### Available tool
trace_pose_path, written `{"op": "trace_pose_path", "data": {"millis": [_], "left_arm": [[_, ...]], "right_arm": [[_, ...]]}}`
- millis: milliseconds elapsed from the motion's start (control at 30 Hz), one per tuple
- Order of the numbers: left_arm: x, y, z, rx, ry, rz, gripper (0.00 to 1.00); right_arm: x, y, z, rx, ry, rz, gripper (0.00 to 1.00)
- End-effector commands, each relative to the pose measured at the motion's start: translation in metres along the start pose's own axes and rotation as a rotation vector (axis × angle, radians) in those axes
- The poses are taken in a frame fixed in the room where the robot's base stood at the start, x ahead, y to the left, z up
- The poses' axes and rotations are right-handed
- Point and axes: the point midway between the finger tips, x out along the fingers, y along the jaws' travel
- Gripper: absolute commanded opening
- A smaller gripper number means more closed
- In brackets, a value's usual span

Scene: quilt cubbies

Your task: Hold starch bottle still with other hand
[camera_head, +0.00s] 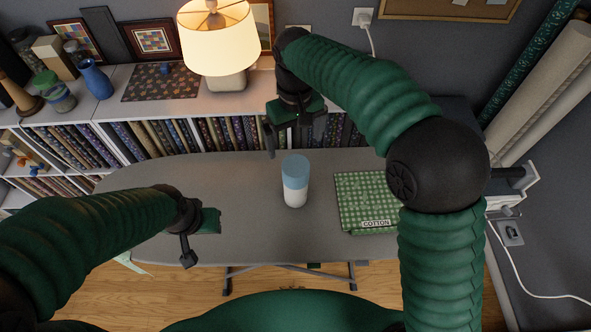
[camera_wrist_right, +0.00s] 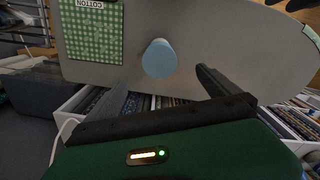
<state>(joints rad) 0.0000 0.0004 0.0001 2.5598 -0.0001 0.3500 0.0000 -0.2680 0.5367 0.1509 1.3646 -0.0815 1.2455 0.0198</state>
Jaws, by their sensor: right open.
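The starch bottle (camera_head: 294,190), white with a blue top, stands upright on the grey ironing board. In the right wrist view its blue top (camera_wrist_right: 159,59) shows ahead, between the lines of the two fingers. My right gripper (camera_head: 296,143) is open and empty, reaching in from behind the bottle at the board's far edge, apart from it. It also shows in the right wrist view (camera_wrist_right: 150,88). My left gripper (camera_head: 197,238) is over the left part of the board, well left of the bottle. Its jaws are not clear, and no object shows in it.
The ironing board (camera_head: 250,225) is mostly bare. A green checked cloth labelled COTTON (camera_head: 366,195) lies to the bottle's right. Behind are cubbies of fabrics (camera_head: 170,138), a lit lamp (camera_head: 217,40) and a blue vase (camera_head: 95,78). Fabric rolls (camera_head: 545,85) lean at right.

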Motion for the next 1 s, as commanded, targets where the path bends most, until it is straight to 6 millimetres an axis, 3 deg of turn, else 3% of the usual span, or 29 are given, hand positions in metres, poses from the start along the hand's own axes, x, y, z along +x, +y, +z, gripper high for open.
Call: {"op": "trace_pose_path", "data": {"millis": [200,433,833,933,1000], "left_arm": [[0.002,0.000,0.001,0.000,0.000,0.000,0.36],[0.002,0.000,0.001,0.000,0.000,0.000,0.36],[0.004,0.000,0.001,0.000,0.000,0.000,0.36],[0.010,0.000,0.002,0.000,0.000,0.000,0.36],[0.016,0.000,0.004,0.000,0.000,0.000,0.36]], "right_arm": [[-0.045,0.000,-0.002,0.000,0.001,0.000,1.00],[-0.056,0.000,-0.001,0.000,-0.003,0.000,1.00],[-0.050,0.004,0.002,0.008,0.002,0.002,1.00],[-0.026,0.020,0.015,0.042,0.020,0.008,1.00],[0.001,0.038,0.034,0.084,0.045,0.014,1.00]]}}
